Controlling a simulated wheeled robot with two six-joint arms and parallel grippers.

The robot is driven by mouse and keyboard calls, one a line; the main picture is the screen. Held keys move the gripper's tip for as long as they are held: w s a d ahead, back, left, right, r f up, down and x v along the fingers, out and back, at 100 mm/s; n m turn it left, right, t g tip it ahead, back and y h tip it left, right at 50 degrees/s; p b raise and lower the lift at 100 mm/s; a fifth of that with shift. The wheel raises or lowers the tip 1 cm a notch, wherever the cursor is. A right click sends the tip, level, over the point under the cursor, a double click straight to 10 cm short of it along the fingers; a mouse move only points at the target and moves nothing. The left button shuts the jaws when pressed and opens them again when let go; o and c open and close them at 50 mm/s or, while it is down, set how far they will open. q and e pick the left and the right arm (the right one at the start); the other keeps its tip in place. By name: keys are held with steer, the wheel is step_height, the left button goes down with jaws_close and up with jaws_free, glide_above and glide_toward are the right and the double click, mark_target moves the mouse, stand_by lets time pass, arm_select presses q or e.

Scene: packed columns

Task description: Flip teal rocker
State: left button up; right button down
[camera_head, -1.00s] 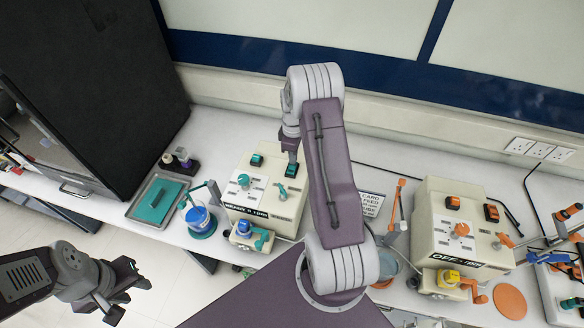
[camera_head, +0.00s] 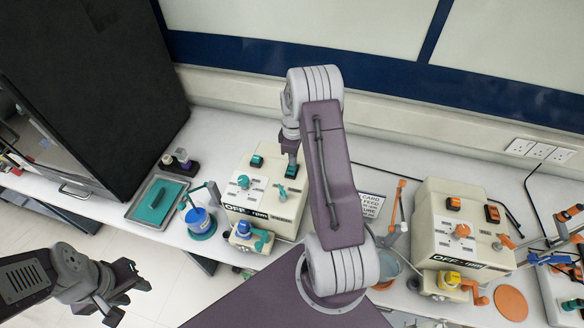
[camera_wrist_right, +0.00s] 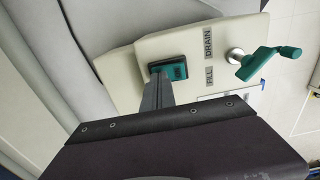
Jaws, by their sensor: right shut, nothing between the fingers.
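Two teal rockers sit on top of the left cream pump box (camera_head: 247,212): a left one (camera_head: 257,161) and a right one (camera_head: 291,172). My right gripper (camera_head: 290,157) is shut and empty, pointing down at the right rocker. In the right wrist view its narrow fingers (camera_wrist_right: 160,85) reach the edge of that rocker (camera_wrist_right: 174,68) and hide part of it. I cannot tell whether they touch. The box's front display (camera_head: 258,213) reads OFF. My left gripper (camera_head: 122,292) hangs at the lower left, away from the box; its jaw opening is unclear.
A teal FILL/DRAIN lever (camera_wrist_right: 268,62) stands near the rocker. A blue beaker (camera_head: 198,219) and a metal tray (camera_head: 137,207) are to the left. A second box with orange rockers (camera_head: 425,225) is to the right.

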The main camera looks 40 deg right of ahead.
step_height(320, 180, up, 6)
steer(key=p, duration=0.4)
steer(key=shift+r+p, duration=0.25)
steer(key=shift+p, duration=0.05)
